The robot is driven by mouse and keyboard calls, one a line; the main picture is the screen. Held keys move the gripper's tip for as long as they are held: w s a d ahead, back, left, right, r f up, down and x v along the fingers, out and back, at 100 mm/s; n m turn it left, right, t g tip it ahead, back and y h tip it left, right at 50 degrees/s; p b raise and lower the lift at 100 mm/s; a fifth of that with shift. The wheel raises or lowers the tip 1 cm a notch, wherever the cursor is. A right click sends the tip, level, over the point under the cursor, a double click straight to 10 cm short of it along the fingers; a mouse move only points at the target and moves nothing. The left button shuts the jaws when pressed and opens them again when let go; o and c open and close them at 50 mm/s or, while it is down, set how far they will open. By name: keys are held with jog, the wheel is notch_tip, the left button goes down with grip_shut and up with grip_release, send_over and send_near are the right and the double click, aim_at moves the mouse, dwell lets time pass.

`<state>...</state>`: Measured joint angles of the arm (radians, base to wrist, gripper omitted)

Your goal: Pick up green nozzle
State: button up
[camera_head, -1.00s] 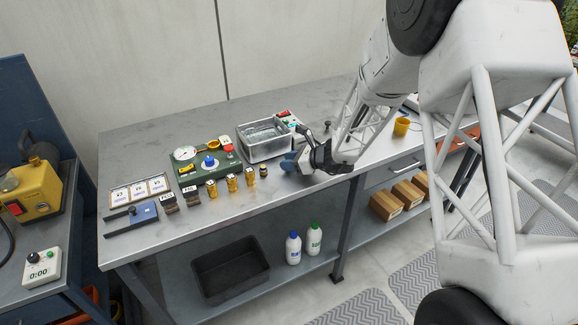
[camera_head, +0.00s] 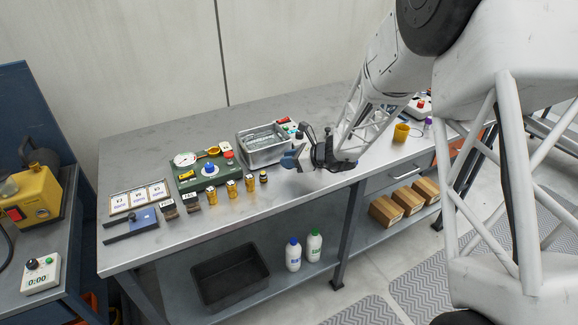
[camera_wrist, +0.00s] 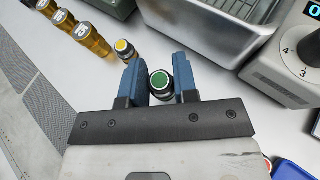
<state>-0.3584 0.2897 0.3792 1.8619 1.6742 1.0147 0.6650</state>
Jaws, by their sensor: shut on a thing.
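The green nozzle (camera_wrist: 159,83) is a small black cylinder with a green top. In the wrist view it stands between the two blue fingers of my gripper (camera_wrist: 160,78), which are shut on it. In the head view my gripper (camera_head: 291,158) is over the workbench, in front of the metal basin; the nozzle cannot be made out there. A similar nozzle with a yellow top (camera_wrist: 123,48) stands on the bench left of my fingers; it also shows in the head view (camera_head: 264,178). I cannot tell how far the green nozzle is above the bench.
The metal basin (camera_head: 263,158) is close behind my gripper, with a grey device with a dial (camera_wrist: 288,72) beside it. Several brass cylinders (camera_head: 231,189) stand in a row to the left. A green gauge panel (camera_head: 208,185) lies behind them. The bench front (camera_head: 290,196) is clear.

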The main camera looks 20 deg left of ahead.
jog(key=s+d+r, duration=0.1)
jog(key=s+d, duration=0.7)
jog(key=s, duration=0.5)
jog(key=shift+s+r, duration=0.2)
jog(key=shift+s, duration=0.2)
